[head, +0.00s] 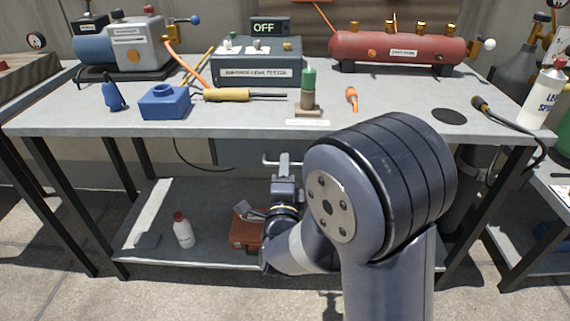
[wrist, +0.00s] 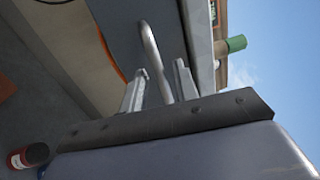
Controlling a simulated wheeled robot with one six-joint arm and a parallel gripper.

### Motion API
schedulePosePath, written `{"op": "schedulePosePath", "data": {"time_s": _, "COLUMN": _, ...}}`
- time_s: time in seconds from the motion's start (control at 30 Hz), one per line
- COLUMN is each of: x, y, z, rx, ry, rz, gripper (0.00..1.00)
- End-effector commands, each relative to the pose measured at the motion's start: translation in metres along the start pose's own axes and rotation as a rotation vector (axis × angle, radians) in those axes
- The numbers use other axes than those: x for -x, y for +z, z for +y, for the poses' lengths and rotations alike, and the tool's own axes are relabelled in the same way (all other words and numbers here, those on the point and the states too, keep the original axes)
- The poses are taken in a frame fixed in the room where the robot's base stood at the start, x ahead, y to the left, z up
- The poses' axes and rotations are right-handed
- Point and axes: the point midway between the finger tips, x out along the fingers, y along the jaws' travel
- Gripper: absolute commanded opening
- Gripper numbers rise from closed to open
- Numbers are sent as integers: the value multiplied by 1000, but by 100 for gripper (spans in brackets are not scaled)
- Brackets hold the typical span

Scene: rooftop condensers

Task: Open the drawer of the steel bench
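The steel bench (head: 180,128) stands in front of me. Its grey-blue drawer (head: 238,152) hangs under the worktop and looks shut; my arm hides its right part. The drawer's bar handle (head: 269,160) shows left of my arm. My gripper (head: 286,166) is at the handle, below the bench's front edge. In the wrist view, the drawer front (wrist: 117,30) and the curved handle (wrist: 151,50) show. My gripper (wrist: 160,82) is open there, with the handle bar passing between its two fingers. I cannot tell whether either finger touches it.
The lower shelf (head: 200,245) holds a white bottle (head: 184,231) and a red-orange box (head: 245,235). Bench legs (head: 60,205) stand at the sides. The worktop carries a blue block (head: 165,103), a tester box (head: 257,65) and a red tank (head: 398,48).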

Motion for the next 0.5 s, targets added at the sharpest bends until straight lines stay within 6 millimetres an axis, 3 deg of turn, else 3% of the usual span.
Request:
{"op": "schedulePosePath", "data": {"time_s": 0.2, "x": -17, "y": 0, "z": 0, "rx": 1, "ry": 0, "rz": 0, "gripper": 29}}
{"op": "schedulePosePath", "data": {"time_s": 0.5, "x": -19, "y": 0, "z": 0, "rx": 2, "ry": 1, "rz": -1, "gripper": 27}}
